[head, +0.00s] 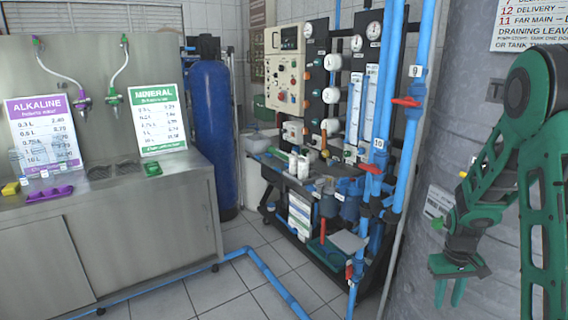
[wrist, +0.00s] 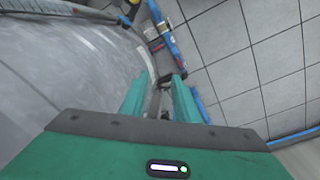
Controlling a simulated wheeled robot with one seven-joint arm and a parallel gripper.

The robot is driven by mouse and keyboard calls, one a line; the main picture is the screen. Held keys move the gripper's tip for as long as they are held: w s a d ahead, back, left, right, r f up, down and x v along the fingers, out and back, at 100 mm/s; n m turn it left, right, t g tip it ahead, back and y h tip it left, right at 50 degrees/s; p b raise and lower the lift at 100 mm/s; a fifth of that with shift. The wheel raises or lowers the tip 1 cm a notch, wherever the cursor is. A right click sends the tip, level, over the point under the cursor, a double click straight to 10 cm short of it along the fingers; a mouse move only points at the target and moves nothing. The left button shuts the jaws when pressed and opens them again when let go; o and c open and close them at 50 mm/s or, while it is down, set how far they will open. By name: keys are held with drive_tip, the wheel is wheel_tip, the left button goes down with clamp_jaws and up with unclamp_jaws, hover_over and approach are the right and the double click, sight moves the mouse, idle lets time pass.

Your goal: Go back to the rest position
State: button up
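My gripper (head: 449,292) hangs at the lower right of the head view, in front of the large grey tank (head: 460,110), with its green fingers pointing down. In the wrist view, my gripper (wrist: 160,98) shows two green fingers apart, with nothing between them. The fingers point towards the tiled floor and blue pipes. The tank's curved grey wall (wrist: 70,70) fills the left of the wrist view. I cannot tell the exact gap between my arm and the tank.
The osmosis rack (head: 330,130) with gauges stands at centre, with blue pipes (head: 390,110) and red valve handles on its right. A steel counter (head: 130,240) and blue cylinder (head: 212,130) are at left. A blue pipe (head: 262,272) crosses the otherwise clear tiled floor.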

drive_tip(key=s+r+m, duration=0.3)
drive_tip(key=s+r, duration=1)
drive_tip(key=s+a+r+m, duration=0.1)
drive_tip(key=s+a+r, duration=0.1)
drive_tip(key=s, duration=0.5)
drive_tip(key=s+a+r+m+y, duration=0.1)
drive_tip(key=s+a+r, duration=0.1)
drive_tip(key=s, duration=0.5)
drive_tip(key=shift+s+a+r+m, duration=0.2)
drive_tip(key=shift+a+r+m, duration=0.2)
drive_tip(key=shift+r, duration=0.4)
drive_tip(key=shift+d, duration=0.15)
